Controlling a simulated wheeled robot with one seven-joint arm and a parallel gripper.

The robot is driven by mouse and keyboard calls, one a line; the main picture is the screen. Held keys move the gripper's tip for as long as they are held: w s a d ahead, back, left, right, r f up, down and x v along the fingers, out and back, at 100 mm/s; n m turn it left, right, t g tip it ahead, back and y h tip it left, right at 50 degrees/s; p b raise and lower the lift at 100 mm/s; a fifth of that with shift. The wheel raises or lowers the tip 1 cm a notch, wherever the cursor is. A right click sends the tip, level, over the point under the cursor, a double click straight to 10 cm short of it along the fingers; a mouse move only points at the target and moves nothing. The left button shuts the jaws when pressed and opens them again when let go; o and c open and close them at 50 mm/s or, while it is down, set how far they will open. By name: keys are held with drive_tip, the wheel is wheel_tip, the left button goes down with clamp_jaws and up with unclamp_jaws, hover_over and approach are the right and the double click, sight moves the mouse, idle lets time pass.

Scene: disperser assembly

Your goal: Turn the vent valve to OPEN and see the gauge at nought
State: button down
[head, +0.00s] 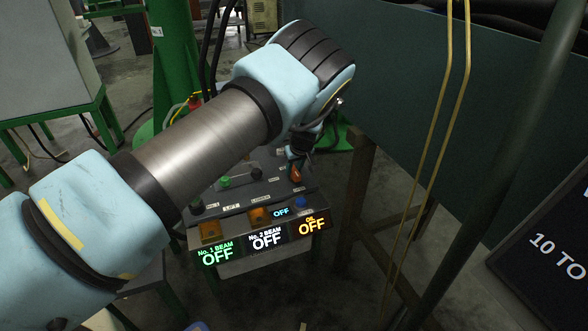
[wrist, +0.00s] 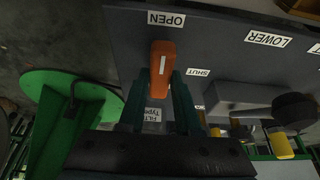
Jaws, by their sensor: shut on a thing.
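The vent valve's orange handle (wrist: 162,62) is between the two fingers of my gripper (wrist: 159,86) in the wrist view, and my gripper is shut on it. Its white line runs up the picture, toward the OPEN label (wrist: 166,19), which reads upside down. The SHUT label (wrist: 198,72) lies to the right of the handle. In the head view the orange handle (head: 296,174) shows at the back right of the control panel, with my gripper (head: 297,156) above it, partly hidden by the wrist. I cannot make out a gauge in either view.
The control panel (head: 262,194) carries several knobs and lit displays reading OFF. A LOWER label (wrist: 268,38) and a dark knob (wrist: 295,109) lie right of the handle in the wrist view. Yellow cables (head: 434,150) hang to the right. A green post (head: 173,60) stands behind.

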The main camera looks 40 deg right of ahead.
drive_tip(key=shift+f, duration=0.1)
drive_tip(key=c, duration=0.6)
unclamp_jaws()
drive_tip(key=p+v, duration=0.1)
drive_tip(key=v, duration=0.9)
drive_tip(key=shift+r+p, duration=0.3)
drive_tip(key=shift+r, duration=0.1)
drive_tip(key=shift+s, duration=0.1)
drive_tip(key=shift+a, duration=0.1)
